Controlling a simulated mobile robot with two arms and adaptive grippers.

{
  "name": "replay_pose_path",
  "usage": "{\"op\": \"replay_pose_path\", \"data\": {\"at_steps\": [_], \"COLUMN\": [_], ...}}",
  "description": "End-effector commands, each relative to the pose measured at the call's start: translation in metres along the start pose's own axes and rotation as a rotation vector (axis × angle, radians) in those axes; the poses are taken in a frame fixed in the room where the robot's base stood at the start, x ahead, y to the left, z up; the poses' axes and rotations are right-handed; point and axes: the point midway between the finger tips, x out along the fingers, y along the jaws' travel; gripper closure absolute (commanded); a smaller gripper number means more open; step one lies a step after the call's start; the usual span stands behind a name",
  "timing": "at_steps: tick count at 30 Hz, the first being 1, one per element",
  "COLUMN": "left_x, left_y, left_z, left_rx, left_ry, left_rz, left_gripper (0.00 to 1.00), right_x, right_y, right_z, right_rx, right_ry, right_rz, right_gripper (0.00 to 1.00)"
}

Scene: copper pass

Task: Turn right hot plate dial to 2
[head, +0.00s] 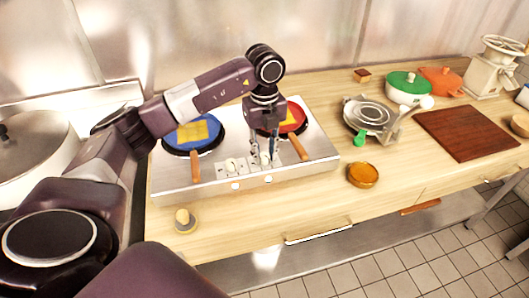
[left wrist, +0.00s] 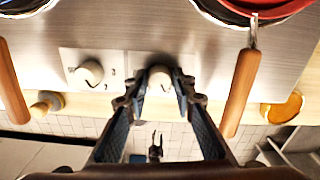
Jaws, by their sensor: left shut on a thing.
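The steel hot plate unit (head: 172,188) stands on the wooden counter with two white dials on its front panel. My left gripper (head: 263,161) reaches down over the unit from above and is shut on the right dial (left wrist: 160,77). In the left wrist view its fingers (left wrist: 160,88) sit on either side of that dial. The left dial (head: 233,165) is free, and it also shows in the left wrist view (left wrist: 88,73). The dial's markings are too small or covered to read. My right gripper is not seen.
A blue pan (head: 185,136) and a red pan (head: 294,118) sit on the plates, their wooden handles pointing forward beside the dials. An amber bowl (head: 363,175) stands right of the unit. A waffle-iron-like device (head: 368,114) and cutting board (head: 467,134) are farther right.

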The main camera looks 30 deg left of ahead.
Motion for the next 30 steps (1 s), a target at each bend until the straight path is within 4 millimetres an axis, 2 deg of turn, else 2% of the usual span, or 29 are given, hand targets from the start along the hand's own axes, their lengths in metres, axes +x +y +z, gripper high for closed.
{"op": "replay_pose_path", "data": {"at_steps": [14,15,19,26,30], "left_x": [-0.0036,-0.0036,-0.0026,-0.0012,-0.0070], "left_y": [-0.0015,-0.0015,-0.0011,-0.0005,-0.0008], "left_z": [0.0028,0.0028,0.0021,0.0010,0.0010], "left_rx": [-0.017,-0.017,-0.016,-0.014,-0.014], "left_ry": [-0.007,-0.008,-0.005,-0.003,-0.003], "left_rz": [-0.008,-0.008,-0.006,-0.003,-0.003], "left_gripper": [1.00,0.73,0.59,0.59,0.59], "right_x": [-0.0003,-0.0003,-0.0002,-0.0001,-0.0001], "right_y": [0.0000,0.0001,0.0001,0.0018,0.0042], "right_z": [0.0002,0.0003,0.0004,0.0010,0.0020], "right_rx": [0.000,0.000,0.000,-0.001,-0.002], "right_ry": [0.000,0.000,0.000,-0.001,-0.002], "right_rz": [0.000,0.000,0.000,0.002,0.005], "right_gripper": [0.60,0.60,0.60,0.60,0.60]}}
